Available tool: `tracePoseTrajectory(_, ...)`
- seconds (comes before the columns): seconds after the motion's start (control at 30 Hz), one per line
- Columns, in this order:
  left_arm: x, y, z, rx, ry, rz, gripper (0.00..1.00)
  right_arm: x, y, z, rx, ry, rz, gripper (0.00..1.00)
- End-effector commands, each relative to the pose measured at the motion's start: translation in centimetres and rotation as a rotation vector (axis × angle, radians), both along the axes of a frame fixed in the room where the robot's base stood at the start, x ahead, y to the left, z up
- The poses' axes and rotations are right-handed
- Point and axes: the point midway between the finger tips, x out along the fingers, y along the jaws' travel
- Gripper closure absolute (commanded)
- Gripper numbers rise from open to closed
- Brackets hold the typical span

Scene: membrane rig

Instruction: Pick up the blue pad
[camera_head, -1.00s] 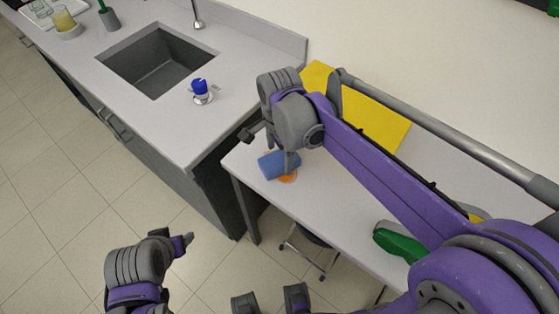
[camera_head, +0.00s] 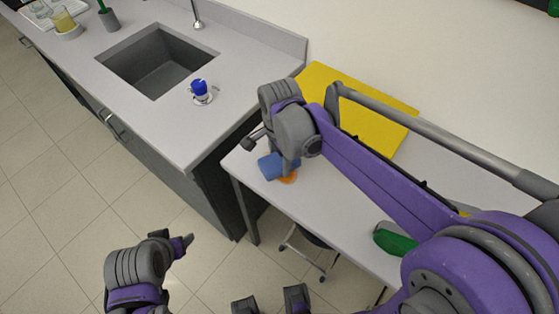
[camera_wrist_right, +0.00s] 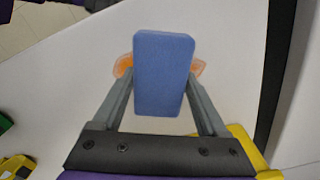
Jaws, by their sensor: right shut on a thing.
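The blue pad (camera_head: 267,167) is at the near left end of the light table, under my right wrist. My right gripper (camera_head: 284,162) is shut on it. In the right wrist view the pad (camera_wrist_right: 163,75) stands between the two fingers of my right gripper (camera_wrist_right: 162,84), one at each side. An orange thing (camera_head: 288,178) lies below the pad, mostly covered by it. I cannot tell whether the pad touches the table or the orange thing.
A yellow sheet (camera_head: 355,108) lies on the table behind my right arm. A green thing (camera_head: 396,241) lies near the table's front edge. At left a counter holds a sink (camera_head: 155,62) and a blue-topped item (camera_head: 201,91). A stool (camera_head: 305,248) stands below the table.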

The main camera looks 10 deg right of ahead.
Motion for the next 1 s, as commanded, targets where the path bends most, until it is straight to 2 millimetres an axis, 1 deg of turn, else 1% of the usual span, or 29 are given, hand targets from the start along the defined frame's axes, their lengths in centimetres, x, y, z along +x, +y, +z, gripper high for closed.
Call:
tracePoseTrajectory(0.17,0.0,0.0,0.0,0.0,0.0,0.0,0.36,0.0,0.0,0.3,0.0,0.0,0.0,0.84)
tracePoseTrajectory(0.27,0.0,0.0,0.1,0.0,-0.001,0.0,0.36,0.0,0.0,1.2,0.0,0.0,0.0,0.84)
tracePoseTrajectory(0.37,0.1,0.0,0.3,0.0,-0.002,0.0,0.36,0.0,0.0,2.7,0.0,0.0,0.0,0.84)
tracePoseTrajectory(0.6,0.2,0.0,0.7,0.0,-0.004,0.0,0.36,0.0,0.0,7.6,0.0,0.0,0.0,0.84)
tracePoseTrajectory(0.7,0.2,0.0,0.8,0.0,-0.004,0.0,0.36,0.0,0.0,8.9,0.0,0.0,0.0,0.84)
tracePoseTrajectory(0.83,0.2,0.0,0.9,0.0,-0.005,0.0,0.36,0.0,0.0,9.9,0.0,0.0,0.0,0.84)
tracePoseTrajectory(1.0,0.2,0.0,0.9,0.0,-0.005,0.0,0.36,0.0,0.0,10.0,0.0,0.0,0.0,0.84)
